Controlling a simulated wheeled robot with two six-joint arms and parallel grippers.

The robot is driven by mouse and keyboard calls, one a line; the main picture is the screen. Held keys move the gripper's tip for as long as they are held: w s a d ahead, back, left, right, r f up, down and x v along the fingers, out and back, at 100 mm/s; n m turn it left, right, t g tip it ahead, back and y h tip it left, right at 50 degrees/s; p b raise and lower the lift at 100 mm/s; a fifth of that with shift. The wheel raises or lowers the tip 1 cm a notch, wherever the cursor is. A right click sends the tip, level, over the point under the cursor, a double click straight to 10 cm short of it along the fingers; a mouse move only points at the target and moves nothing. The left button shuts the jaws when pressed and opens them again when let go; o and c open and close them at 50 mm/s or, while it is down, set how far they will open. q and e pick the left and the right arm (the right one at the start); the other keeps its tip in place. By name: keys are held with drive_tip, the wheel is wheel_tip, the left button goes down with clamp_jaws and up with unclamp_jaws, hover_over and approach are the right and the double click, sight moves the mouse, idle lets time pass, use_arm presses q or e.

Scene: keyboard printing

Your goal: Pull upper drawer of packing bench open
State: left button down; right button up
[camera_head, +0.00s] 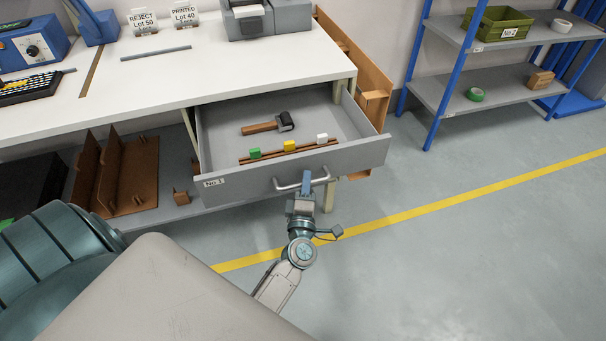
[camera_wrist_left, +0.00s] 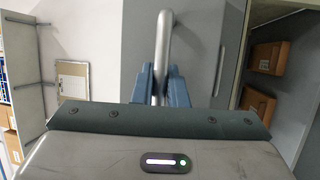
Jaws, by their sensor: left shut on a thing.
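The upper drawer (camera_head: 350,158) of the packing bench (camera_head: 258,72), labelled No.1, stands pulled out with its inside showing. In it lie a brown-handled tool with a dark head (camera_head: 268,125) and a brown strip with a green, a yellow and a white block (camera_head: 290,146). My left gripper (camera_head: 306,184) is at the drawer front, shut on the drawer handle (camera_head: 287,187). In the left wrist view, the blue fingers (camera_wrist_left: 160,88) sit on both sides of the metal handle bar (camera_wrist_left: 164,38). My right gripper is not in view.
Brown wooden panels (camera_head: 128,172) stand under the bench at left. A wooden piece (camera_head: 371,85) is at the bench's right end. A shelf rack (camera_head: 500,82) with a green bin (camera_head: 497,23) stands at the back right. The floor right of the drawer is clear, with a yellow line (camera_head: 480,188).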

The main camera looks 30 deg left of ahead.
use_arm(q)
drive_tip(key=shift+s+d, duration=0.4)
drive_tip(key=shift+d, duration=0.05)
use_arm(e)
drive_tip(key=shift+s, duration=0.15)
use_arm(q)
drive_tip(key=c, duration=1.5)
unclamp_jaws()
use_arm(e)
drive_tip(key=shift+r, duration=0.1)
use_arm(q)
drive_tip(key=shift+o, duration=0.2)
